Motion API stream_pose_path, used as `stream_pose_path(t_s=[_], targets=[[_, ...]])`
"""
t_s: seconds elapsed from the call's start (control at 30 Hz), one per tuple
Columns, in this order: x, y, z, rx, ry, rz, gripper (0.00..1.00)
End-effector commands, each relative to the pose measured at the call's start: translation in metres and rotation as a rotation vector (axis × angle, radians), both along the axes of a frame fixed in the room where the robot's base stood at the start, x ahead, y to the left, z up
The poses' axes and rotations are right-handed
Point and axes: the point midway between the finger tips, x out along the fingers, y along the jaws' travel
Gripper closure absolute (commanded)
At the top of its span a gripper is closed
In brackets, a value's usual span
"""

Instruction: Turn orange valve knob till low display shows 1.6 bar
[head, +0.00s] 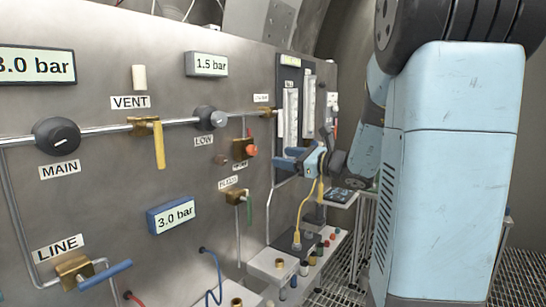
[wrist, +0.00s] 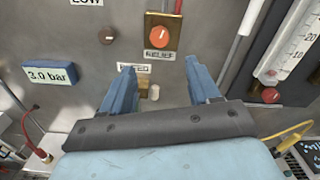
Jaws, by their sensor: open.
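The orange valve knob (head: 251,150) sits on a brass block on the steel panel. In the wrist view it is a round orange knob (wrist: 162,38) above a RELIEF label, beyond and above my fingertips. The display above the LOW knob (head: 211,117) reads 1.5 bar (head: 206,64). My gripper (head: 281,159) is right of the orange knob in the head view, apart from it. In the wrist view my gripper (wrist: 158,68) is open and empty, its two blue fingers pointing at the panel below the knob.
A blue-framed display (head: 171,214) reads 3.0 bar. A brass valve with a yellow lever (head: 159,145) and a MAIN knob (head: 57,136) are on the left. Behind my fingers is a partly hidden label with a small brass fitting (wrist: 145,90). A flowmeter panel (wrist: 287,50) stands right.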

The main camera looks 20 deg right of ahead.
Motion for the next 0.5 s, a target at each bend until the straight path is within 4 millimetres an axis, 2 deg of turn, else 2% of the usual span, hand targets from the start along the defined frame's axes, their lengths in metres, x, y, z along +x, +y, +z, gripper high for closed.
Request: stream_pose_path(t_s=[0.2, 0.5], targets=[[-0.019, -0.013, -0.001, -0.001, 0.001, 0.001, 0.39], [-0.023, -0.016, 0.0, 0.001, 0.001, 0.001, 0.39]])
